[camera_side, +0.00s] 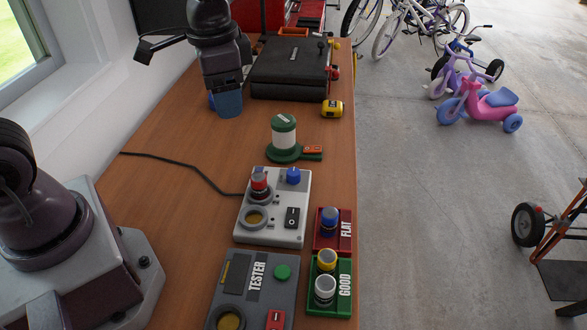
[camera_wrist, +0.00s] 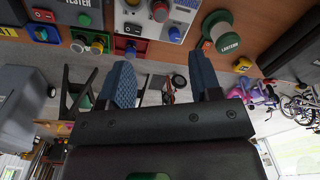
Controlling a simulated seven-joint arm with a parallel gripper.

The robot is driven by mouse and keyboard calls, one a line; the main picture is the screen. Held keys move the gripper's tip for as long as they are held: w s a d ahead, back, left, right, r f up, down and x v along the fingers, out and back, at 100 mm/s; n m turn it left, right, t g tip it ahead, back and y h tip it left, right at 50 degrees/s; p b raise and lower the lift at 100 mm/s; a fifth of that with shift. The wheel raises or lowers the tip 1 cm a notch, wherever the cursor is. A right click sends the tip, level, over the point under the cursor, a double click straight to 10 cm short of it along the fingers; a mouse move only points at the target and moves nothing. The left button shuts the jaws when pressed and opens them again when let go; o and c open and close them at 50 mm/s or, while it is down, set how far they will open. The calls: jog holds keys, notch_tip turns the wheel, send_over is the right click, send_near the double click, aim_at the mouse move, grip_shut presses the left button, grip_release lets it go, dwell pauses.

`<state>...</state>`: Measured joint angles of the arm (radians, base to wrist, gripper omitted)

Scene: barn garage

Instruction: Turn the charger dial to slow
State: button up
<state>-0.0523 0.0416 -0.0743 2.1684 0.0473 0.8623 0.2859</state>
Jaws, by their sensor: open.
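The charger (camera_side: 270,233) is a light grey box on the bench in the side view, with a blue dial (camera_side: 293,176) at its far right corner. The dial's setting cannot be read. A red-topped cell (camera_side: 259,181) stands in one charger socket; the other socket (camera_side: 256,217) looks empty. A black switch (camera_side: 292,217) sits near the right edge. In the wrist view the blue dial (camera_wrist: 174,34) is at the top, beyond my fingers. My gripper (camera_side: 228,103) is open and empty, raised over the bench beyond the charger; its blue fingers also show in the wrist view (camera_wrist: 163,78).
A green and white lantern (camera_side: 284,135) stands just beyond the charger. The grey tester (camera_side: 231,270) is nearer. The red FLAT tray (camera_side: 333,243) and green GOOD tray (camera_side: 333,302) hold cells. A black case (camera_side: 291,75) and yellow tape measure (camera_side: 332,108) lie farther back. A cable crosses the left.

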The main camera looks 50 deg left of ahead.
aim_at(294, 172)
jog(key=w+d+f+m, duration=0.1)
jog(key=w+f+m, duration=1)
jog(key=w+m, duration=0.1)
jog(key=f, duration=1.1)
jog(key=shift+w+f, duration=0.2)
jog(key=shift+w, duration=0.05)
jog(key=shift+c, duration=0.4)
jog(key=c, duration=0.9)
jog(key=shift+o, duration=0.2)
